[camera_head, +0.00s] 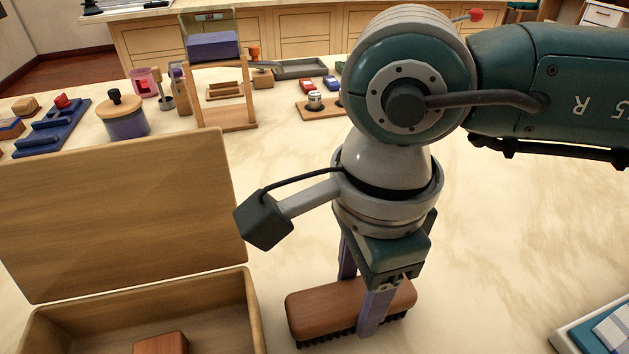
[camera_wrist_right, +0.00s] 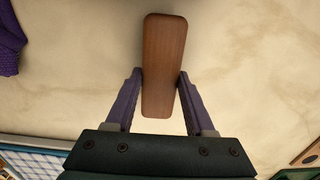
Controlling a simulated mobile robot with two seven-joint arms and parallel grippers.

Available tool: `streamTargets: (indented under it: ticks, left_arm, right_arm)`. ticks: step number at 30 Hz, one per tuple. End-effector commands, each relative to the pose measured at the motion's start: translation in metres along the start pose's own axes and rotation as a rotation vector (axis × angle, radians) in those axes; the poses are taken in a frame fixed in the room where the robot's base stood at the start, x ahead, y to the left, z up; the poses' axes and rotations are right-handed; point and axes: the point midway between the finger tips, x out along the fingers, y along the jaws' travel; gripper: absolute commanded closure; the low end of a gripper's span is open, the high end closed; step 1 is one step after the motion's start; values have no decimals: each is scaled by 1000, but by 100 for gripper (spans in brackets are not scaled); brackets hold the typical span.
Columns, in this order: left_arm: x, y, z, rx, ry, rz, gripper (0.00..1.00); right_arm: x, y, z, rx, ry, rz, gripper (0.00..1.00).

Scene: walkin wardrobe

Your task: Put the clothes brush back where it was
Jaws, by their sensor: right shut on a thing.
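The clothes brush (camera_head: 325,307) has a brown wooden back and dark bristles facing down. It is right of the open wooden box (camera_head: 252,310), at or just above the pale counter; I cannot tell if the bristles touch. My right gripper (camera_head: 362,300) points down with its purple fingers on either side of the brush, shut on it. In the right wrist view the brush (camera_wrist_right: 163,65) lies lengthwise between the fingers (camera_wrist_right: 160,95). A brown wooden block (camera_head: 161,343) is inside the box, cut off by the picture edge. My left gripper is not in view.
The box's lid (camera_head: 115,215) stands raised behind it. Farther back are a jar (camera_head: 124,115), a blue rack (camera_head: 52,128), a wooden stand (camera_head: 226,100) and a small tray (camera_head: 320,108). A tray with checked cloth (camera_head: 610,330) is at right. The counter between is clear.

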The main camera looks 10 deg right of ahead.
Motion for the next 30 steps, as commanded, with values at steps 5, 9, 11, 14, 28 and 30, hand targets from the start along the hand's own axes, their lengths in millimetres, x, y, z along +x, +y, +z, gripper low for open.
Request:
streamTargets:
  ticks: [5,9,11,14,28,30]
  left_arm:
    - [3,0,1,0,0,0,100]
    - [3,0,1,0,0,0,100]
    - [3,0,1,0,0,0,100]
    - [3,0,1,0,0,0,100]
    - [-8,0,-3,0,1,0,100]
    - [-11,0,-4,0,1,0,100]
  right_arm:
    - [3,0,0,0,0,0,41]
    - [3,0,0,0,0,0,26]
    - [3,0,0,0,0,0,19]
    - [3,0,0,0,0,0,16]
    - [-42,-1,0,-2,-1,-5,16]
    - [-59,-2,0,-1,-2,-5,16]
